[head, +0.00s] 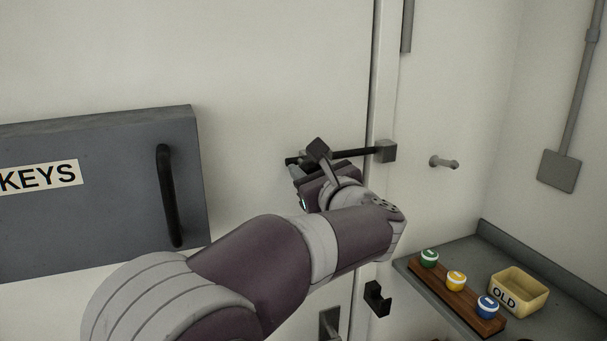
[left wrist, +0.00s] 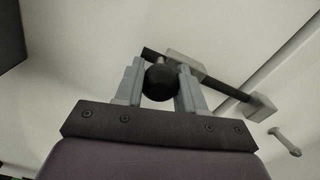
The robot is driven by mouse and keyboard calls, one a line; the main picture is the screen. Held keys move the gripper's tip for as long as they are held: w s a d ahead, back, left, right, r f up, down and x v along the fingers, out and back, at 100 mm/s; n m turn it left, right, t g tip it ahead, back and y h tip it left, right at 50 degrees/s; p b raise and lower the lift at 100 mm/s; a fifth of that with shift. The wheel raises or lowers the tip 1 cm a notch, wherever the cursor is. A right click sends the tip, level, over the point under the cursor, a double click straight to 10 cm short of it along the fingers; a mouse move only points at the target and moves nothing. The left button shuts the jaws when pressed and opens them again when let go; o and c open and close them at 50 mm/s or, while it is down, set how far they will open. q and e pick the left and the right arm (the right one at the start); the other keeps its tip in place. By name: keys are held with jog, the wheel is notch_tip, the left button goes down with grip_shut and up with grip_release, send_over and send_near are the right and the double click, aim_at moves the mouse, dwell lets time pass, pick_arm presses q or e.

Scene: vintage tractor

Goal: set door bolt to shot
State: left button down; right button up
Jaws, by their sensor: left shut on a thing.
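The door bolt (head: 352,153) is a dark horizontal rod on the pale door. It runs through a grey guide block on the door and spans the door's edge. Its right end meets a grey keeper block (head: 387,151) on the frame; I cannot tell how deep it sits. The bolt rod (left wrist: 224,87) and keeper (left wrist: 262,106) also show in the left wrist view. My left gripper (head: 297,172) is shut on the bolt's round black knob (left wrist: 160,83), which sits between its grey fingers (left wrist: 158,88). The right gripper is not in view.
A grey KEYS cabinet (head: 100,240) with a black handle is left of my left arm.

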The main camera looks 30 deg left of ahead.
pick_arm(q)
jog(key=c, duration=0.8)
grip_release()
jog(key=shift+d+r, duration=0.1)
jog(key=shift+r, duration=0.3)
jog(key=shift+c, duration=0.2)
jog(key=shift+o, duration=0.9)
jog(key=shift+w+d+f, duration=0.1)
jog(key=shift+w+d, duration=0.1)
jog(key=shift+d, duration=0.15)
jog(key=shift+s+a, duration=0.1)
jog(key=shift+s, duration=0.05)
jog(key=shift+s+f, duration=0.15)
jog(key=shift+s, duration=0.05)
jog(key=b+v, duration=0.7)
jog(key=v, duration=0.5)
jog(key=shift+d, duration=0.35)
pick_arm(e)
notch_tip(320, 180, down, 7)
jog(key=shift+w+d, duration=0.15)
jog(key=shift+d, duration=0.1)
